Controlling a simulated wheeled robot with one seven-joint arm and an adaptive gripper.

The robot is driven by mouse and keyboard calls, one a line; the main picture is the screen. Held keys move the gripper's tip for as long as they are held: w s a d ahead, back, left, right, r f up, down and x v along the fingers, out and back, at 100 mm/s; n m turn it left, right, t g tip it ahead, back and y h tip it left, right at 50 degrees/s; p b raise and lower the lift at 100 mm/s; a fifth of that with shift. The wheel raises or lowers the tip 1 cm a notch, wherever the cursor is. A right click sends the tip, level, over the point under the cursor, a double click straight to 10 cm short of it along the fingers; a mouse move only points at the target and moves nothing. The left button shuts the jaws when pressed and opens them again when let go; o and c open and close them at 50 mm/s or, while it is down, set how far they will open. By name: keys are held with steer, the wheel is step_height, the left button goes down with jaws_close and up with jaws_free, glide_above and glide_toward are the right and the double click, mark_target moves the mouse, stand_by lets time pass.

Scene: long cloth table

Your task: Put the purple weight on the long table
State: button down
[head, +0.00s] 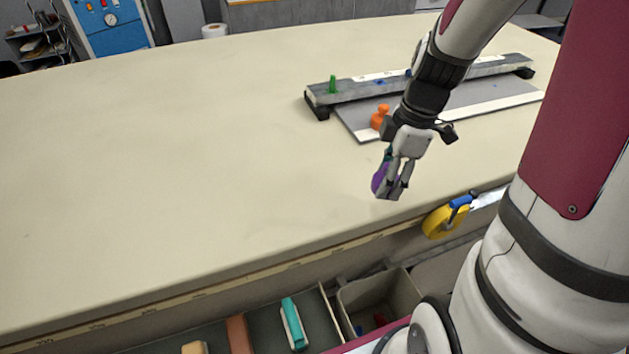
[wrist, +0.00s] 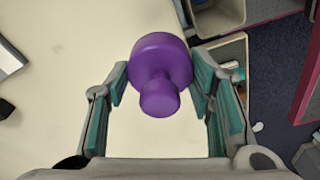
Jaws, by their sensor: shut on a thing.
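The purple weight (wrist: 160,62) is held between the two fingers of my gripper (wrist: 160,85) in the wrist view. It has a wide round body and a smaller knob. In the head view my gripper (head: 398,188) points down near the front edge of the long table (head: 200,150), with the purple weight (head: 379,180) partly hidden behind its fingers. The cloth top shows behind the weight in both views. I cannot tell whether the weight touches the table or hangs above it.
An orange weight (head: 380,117) and a green piece (head: 332,84) stand on or by the grey rail fixture (head: 350,92) behind my gripper. A yellow tape roll (head: 445,220) hangs at the front edge. Bins (head: 380,300) sit below. The table's left and middle are clear.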

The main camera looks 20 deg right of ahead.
steer(key=w+a, duration=0.3)
steer(key=w+a+f, duration=0.1)
steer(key=w+a, duration=0.3)
steer(key=w+a+p, duration=0.1)
steer(key=w+a, duration=0.3)
steer(key=shift+a+f, duration=0.1)
steer(key=shift+f, duration=1.85)
steer(key=shift+f, duration=0.15)
steer(key=c, duration=0.8)
jaws_free()
steer(key=shift+o, duration=0.2)
step_height(320, 180, up, 12)
steer(key=d, duration=0.2)
steer(key=s+a+r+m+t, duration=0.1)
steer(key=s+a+r+m, duration=0.1)
steer(key=s+r+m, duration=0.55)
steer(key=s+r+m+t+h, duration=0.1)
steer(key=s+m, duration=0.5)
steer(key=s, duration=1.1)
steer(key=shift+s+d+r+t+h, duration=0.15)
steer(key=shift+s+r+t+h, duration=0.2)
steer(key=shift+r+t, duration=0.35)
